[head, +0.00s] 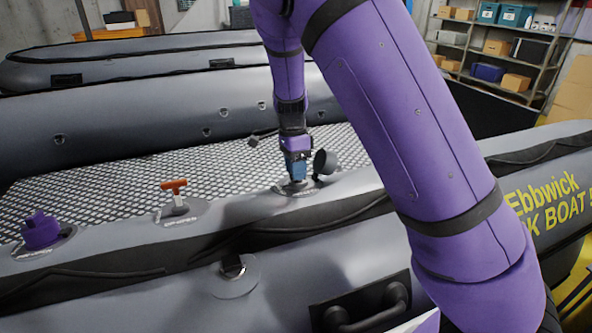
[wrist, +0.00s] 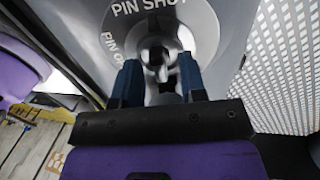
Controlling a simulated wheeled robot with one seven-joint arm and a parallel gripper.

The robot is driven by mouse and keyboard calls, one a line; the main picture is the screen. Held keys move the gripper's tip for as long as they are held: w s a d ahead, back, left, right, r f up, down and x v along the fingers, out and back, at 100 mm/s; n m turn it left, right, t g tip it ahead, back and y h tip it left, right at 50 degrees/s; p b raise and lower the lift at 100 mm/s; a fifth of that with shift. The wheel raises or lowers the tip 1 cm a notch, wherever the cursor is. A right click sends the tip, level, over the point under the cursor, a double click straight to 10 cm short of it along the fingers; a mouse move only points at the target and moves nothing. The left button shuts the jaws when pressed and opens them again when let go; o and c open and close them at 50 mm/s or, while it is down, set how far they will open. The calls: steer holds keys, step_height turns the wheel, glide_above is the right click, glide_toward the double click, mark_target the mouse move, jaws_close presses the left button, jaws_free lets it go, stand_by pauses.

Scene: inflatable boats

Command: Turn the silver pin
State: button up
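The silver pin (wrist: 158,48) sits in the middle of a round grey plate (wrist: 203,22) in the wrist view. The plate carries the words "PIN SHUT" and a second, partly hidden label that starts "PIN O". My gripper (wrist: 159,78) points at the pin, its two blue fingers apart, one on each side of the pin's near end. I see no clear contact. In the head view my gripper (head: 296,176) is down at a fitting on top of the boat's grey tube (head: 240,208). The pin is hidden there.
An upright black cap (head: 325,162) stands just right of my gripper. A red T-handle (head: 173,188) and a purple cap (head: 40,231) sit farther left on the tube. A black carry handle (head: 367,308) is on the tube's near side.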

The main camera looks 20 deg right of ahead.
steer(key=shift+s+f, duration=0.1)
steer(key=shift+f, duration=0.15)
jaws_close()
